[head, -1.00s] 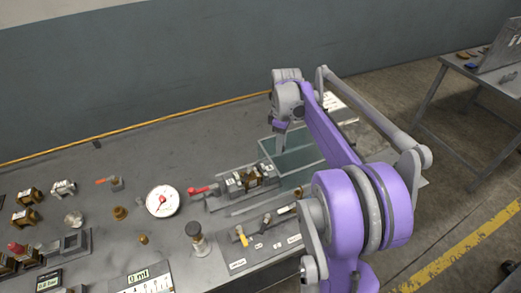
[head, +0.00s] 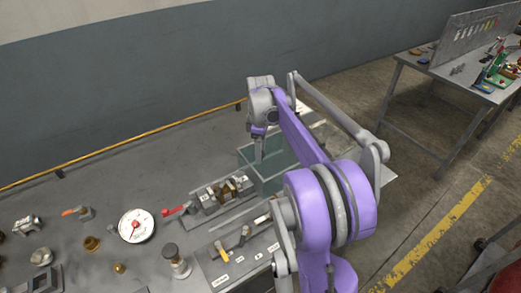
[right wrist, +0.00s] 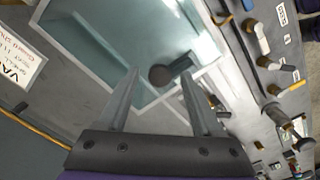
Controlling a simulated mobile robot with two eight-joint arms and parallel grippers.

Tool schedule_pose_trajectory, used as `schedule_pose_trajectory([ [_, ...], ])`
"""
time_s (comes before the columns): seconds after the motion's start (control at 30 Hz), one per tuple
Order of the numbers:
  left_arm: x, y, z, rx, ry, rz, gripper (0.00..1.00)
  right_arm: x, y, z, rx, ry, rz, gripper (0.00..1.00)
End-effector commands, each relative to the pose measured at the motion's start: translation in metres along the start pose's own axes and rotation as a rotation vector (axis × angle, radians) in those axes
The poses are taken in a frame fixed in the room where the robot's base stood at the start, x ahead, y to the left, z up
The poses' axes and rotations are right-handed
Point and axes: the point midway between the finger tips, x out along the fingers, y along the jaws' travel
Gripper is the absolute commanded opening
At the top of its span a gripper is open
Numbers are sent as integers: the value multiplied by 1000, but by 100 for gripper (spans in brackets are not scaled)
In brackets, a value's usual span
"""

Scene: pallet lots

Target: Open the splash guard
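The splash guard is a clear, teal-tinted box (head: 274,178) at the table's right end, partly behind my right arm. In the right wrist view its glassy panel (right wrist: 125,45) with a pale frame fills the upper middle. A dark round knob with a short bar (right wrist: 162,75) shows at the panel's near part. My right gripper (head: 259,155) points down at the guard's near left. In the right wrist view its two fingers (right wrist: 160,73) are apart, with the knob showing between their tips. I cannot tell whether they touch it. My left gripper is not in view.
Left of the guard are a valve block with a red handle (head: 172,211), a white dial gauge (head: 136,226), and a panel with a yellow lever (head: 220,251). A printed sign (right wrist: 18,62) lies beside the guard. A second table (head: 440,68) stands at the back right.

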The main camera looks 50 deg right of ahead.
Motion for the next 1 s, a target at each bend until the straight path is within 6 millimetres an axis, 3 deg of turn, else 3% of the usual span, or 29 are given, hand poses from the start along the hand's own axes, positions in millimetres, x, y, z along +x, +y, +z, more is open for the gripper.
schedule_pose_trajectory([
  [0.27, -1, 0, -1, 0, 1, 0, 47, -11, 0, 0, 0, 0, 0, 67],
  [0.7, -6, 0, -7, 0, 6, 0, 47, -93, 0, 0, -1, 1, 0, 67],
  [1.0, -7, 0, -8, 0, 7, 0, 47, -109, 0, 0, 0, 0, 0, 67],
])
